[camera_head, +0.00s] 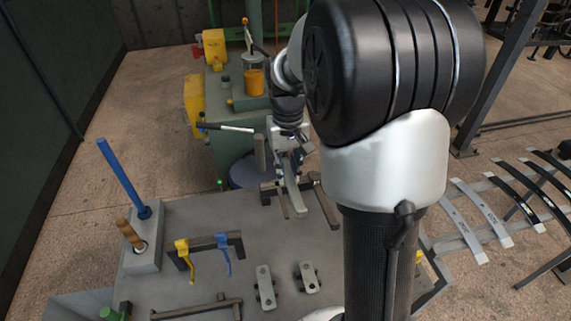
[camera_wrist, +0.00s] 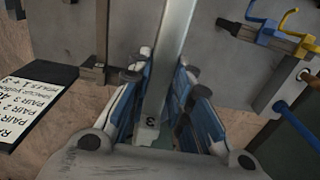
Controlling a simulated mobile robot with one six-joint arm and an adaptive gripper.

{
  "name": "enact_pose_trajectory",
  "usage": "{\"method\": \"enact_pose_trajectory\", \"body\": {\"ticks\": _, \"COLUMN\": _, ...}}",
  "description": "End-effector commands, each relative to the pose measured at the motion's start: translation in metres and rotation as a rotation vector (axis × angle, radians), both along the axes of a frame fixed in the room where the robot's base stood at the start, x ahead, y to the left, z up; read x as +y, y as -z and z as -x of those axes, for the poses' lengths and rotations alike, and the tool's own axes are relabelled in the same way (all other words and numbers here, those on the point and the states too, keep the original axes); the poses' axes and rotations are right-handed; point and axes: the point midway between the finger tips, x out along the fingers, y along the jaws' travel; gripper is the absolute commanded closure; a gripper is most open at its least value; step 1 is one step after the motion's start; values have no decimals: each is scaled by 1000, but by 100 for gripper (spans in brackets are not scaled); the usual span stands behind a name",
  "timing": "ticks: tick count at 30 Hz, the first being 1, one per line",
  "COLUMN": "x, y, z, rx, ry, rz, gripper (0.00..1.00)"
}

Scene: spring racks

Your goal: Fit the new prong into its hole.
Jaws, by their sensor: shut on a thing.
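My gripper (camera_head: 289,160) is over the far part of the grey bench, its fingers pointing down. It is shut on a long flat grey bar, which I take to be the prong (camera_head: 294,198). In the wrist view the prong (camera_wrist: 168,50) runs up between the blue-sided fingers (camera_wrist: 165,105), with a dark "3" on its near end. Its far end leaves the top of the wrist picture. I cannot make out the hole in either view, nor whether the prong touches anything.
The grey bench (camera_head: 200,285) carries dark brackets (camera_head: 327,208), two small grey plates (camera_head: 265,285), a rack with yellow and blue tools (camera_head: 208,243), and a block with a tall blue rod (camera_head: 122,178). Curved leaf strips (camera_head: 490,220) lie right.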

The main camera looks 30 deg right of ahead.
Motion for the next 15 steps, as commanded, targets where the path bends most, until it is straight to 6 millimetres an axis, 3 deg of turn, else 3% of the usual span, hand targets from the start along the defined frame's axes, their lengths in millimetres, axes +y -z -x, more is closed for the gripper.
{"method": "enact_pose_trajectory", "body": {"ticks": 15, "x": 10, "y": -1, "z": 36, "rx": -4, "ry": 0, "rz": 1, "gripper": 100}}
